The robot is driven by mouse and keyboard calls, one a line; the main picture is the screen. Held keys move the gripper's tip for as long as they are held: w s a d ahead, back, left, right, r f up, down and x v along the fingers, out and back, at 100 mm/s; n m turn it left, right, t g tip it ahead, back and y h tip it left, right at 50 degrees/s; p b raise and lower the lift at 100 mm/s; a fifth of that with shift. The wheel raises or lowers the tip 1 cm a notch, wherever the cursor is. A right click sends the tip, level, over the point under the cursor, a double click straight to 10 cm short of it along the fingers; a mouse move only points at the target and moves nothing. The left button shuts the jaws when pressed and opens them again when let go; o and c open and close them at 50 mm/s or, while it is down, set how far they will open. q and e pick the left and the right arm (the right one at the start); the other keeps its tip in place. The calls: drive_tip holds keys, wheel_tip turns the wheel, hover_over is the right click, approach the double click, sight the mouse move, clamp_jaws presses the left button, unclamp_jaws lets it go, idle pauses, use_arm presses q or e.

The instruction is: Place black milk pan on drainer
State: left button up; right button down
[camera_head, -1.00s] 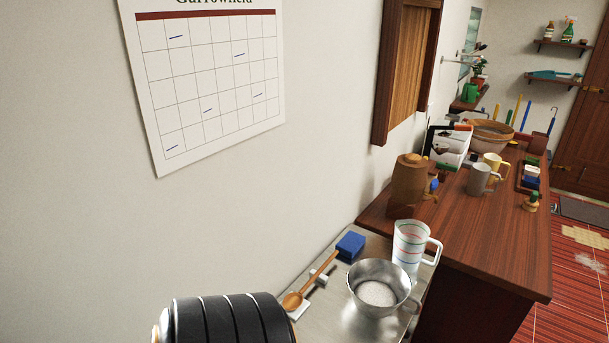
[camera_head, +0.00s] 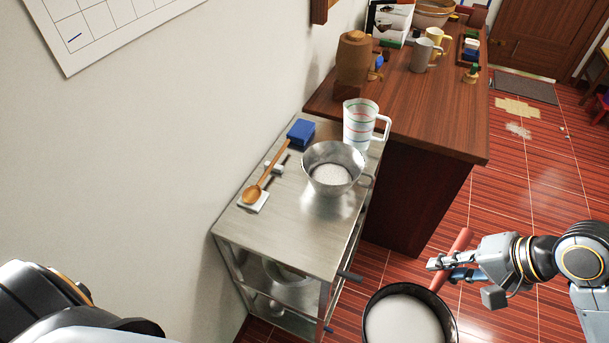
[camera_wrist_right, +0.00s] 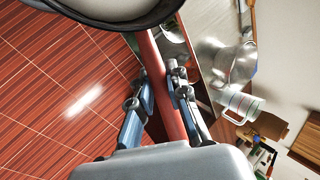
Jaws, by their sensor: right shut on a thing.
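The black milk pan (camera_head: 405,322) has a pale inside and a reddish-brown handle. My right gripper (camera_head: 443,268) is shut on that handle and holds the pan above the floor, right of the steel trolley's front end. In the right wrist view the fingers (camera_wrist_right: 163,88) close around the handle, and the pan (camera_wrist_right: 105,12) shows at the top edge. The pan's underside is hidden. I cannot pick out a drainer. Part of my left arm shows at the lower left of the head view, but its gripper is out of view.
The steel trolley (camera_head: 290,238) holds a metal bowl (camera_head: 333,170), a clear measuring jug (camera_head: 360,122), a blue sponge (camera_head: 301,132) and a wooden spoon (camera_head: 262,184). A wooden counter (camera_head: 420,105) with mugs stands behind. Red tiled floor at the right is mostly clear.

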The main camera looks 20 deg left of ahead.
drive_tip(key=w+a+r+m+t+h+b, duration=0.1)
drive_tip(key=w+a+m+b, duration=0.15)
drive_tip(key=a, duration=0.85)
drive_tip(key=w+a+r+m+t+b, duration=0.1)
drive_tip(key=a+m+t, duration=0.15)
drive_tip(key=a, duration=0.85)
drive_tip(key=p, duration=0.2)
hover_over(351, 217)
wheel_tip(351, 217, down, 10)
drive_tip(key=shift+w+a+f+m+g, duration=0.1)
drive_tip(key=shift+f+m+g, duration=0.25)
drive_tip(key=shift+f, duration=1.25)
drive_tip(key=c, duration=1.5)
unclamp_jaws()
drive_tip(key=shift+f, duration=0.2)
drive_tip(key=shift+o, duration=1)
